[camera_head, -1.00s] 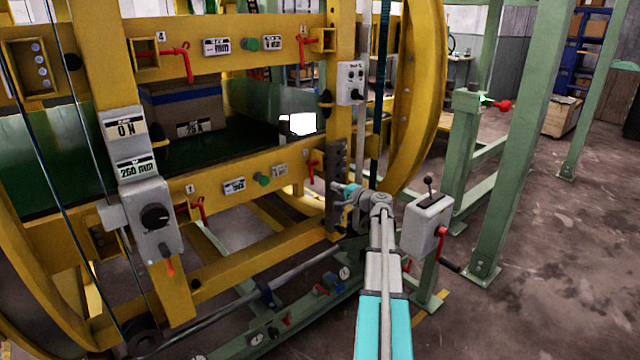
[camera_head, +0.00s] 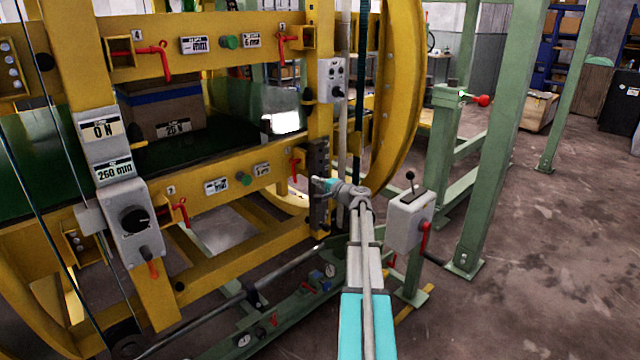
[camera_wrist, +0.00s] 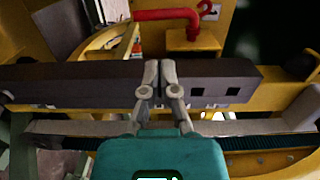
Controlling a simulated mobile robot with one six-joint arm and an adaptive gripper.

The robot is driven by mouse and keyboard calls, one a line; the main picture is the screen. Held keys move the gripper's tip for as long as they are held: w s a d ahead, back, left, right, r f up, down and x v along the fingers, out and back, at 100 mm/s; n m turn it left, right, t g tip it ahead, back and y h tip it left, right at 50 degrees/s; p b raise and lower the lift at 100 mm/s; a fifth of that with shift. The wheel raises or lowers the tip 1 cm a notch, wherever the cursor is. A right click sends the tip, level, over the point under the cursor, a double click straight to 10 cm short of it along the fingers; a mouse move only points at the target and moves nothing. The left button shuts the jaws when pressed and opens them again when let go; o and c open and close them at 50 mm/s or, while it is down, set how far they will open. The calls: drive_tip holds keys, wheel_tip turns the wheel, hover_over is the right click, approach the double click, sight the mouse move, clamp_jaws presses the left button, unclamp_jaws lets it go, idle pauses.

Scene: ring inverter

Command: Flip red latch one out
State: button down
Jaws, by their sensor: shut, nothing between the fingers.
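Four-sided yellow frame beams carry red latches. One red latch (camera_head: 180,211) is at the lower left, another (camera_head: 296,166) at the lower right, and others at the upper left (camera_head: 166,56) and upper right (camera_head: 283,46). The small number plates are too blurred to tell surely which is one. In the wrist view the shut, empty fingers (camera_wrist: 160,64) overlap the dark bar (camera_wrist: 80,82); contact cannot be told. A red latch (camera_wrist: 165,15) lies beyond it, apart from the fingers.
A grey lever box (camera_head: 408,220) on a green stand is right of my arm. A large yellow ring (camera_head: 408,90) curves behind it. A grey control box (camera_head: 133,218) hangs at the frame's left. The floor at the right (camera_head: 540,250) is clear.

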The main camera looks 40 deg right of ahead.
sight(295, 178)
drive_tip(key=w, duration=0.7)
drive_tip(key=shift+a, duration=0.2)
drive_tip(key=shift+a, duration=1.85)
drive_tip(key=shift+s, duration=0.2)
